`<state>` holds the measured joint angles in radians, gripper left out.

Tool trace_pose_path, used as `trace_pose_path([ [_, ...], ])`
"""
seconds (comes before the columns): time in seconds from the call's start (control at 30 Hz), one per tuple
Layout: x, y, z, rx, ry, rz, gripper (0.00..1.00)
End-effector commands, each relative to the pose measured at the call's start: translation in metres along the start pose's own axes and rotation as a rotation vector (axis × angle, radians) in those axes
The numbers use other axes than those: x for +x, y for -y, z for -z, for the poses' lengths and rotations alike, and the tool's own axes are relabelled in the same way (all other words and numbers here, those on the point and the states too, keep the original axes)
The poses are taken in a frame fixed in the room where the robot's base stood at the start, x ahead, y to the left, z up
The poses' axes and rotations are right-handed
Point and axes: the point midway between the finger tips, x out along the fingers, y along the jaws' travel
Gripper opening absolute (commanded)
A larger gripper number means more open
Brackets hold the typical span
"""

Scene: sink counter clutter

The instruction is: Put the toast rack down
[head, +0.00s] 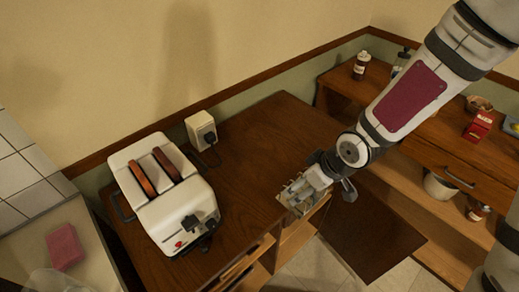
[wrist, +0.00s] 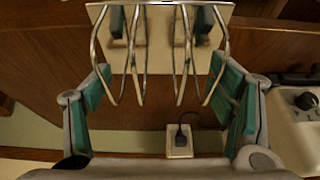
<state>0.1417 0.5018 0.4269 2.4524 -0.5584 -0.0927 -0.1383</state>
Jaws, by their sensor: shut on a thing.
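The toast rack (head: 299,196) is a small pale rack of metal wire loops on a flat base plate. In the wrist view the rack (wrist: 137,55) is between my fingers, with its plate at the top of the picture and its loops pointing toward the camera. My gripper (head: 312,184) is shut on it; the teal finger pads show on both sides in the wrist view (wrist: 160,62). In the head view the rack is at the right front edge of the brown wooden counter (head: 262,140). I cannot tell whether it touches the wood.
A white toaster (head: 165,205) with two bread slices stands at the counter's left. A wall socket with a plug (head: 201,130) is behind it. The counter between toaster and rack is clear. A lower shelf unit (head: 455,150) with bottles and a red box (head: 478,126) stands right.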

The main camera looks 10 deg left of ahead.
Motion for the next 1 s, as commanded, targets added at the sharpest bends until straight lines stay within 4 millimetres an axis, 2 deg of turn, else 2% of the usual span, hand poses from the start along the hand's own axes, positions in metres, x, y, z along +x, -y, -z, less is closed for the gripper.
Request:
trace_pose_path([
  [0.43, 0.043, -0.054, 0.078, 0.002, -0.004, 0.0, 0.37],
  [0.6, 0.055, -0.07, 0.1, 0.002, -0.003, 0.0, 0.37],
  [0.87, 0.064, -0.082, 0.117, 0.002, -0.003, -0.001, 0.37],
  [1.0, 0.082, -0.078, 0.106, 0.0, 0.001, 0.002, 0.37],
])
